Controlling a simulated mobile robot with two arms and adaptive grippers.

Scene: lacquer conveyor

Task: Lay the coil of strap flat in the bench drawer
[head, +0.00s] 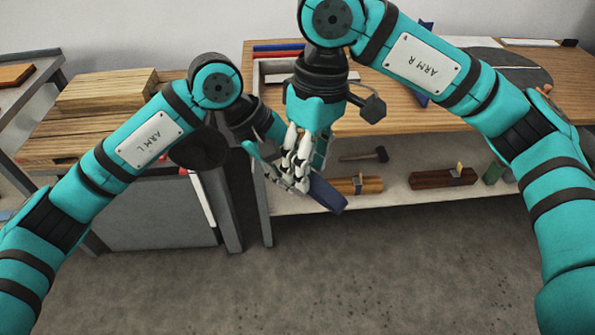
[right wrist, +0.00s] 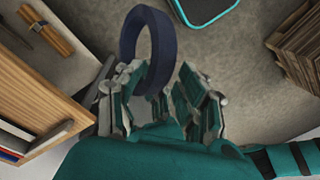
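The coil of strap (head: 329,196) is a dark blue ring. My right gripper (head: 299,165) holds it tilted at its fingertips, in front of the bench's lower shelf. In the right wrist view the coil (right wrist: 130,37) stands out beyond the fingers as an open loop, its near end between them. My left gripper (head: 257,153) is just left of the right one and partly hidden behind it; its fingers do not show clearly. I cannot make out for certain which part is the bench drawer. The wooden bench (head: 395,117) is behind the grippers.
A pale tray (head: 262,73) with red and blue items is at the bench top's left end. The lower shelf (head: 398,190) holds a hammer (head: 365,156) and wooden blocks. A grey cabinet (head: 150,222) and stacked boards (head: 103,90) are at left. The floor in front is clear.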

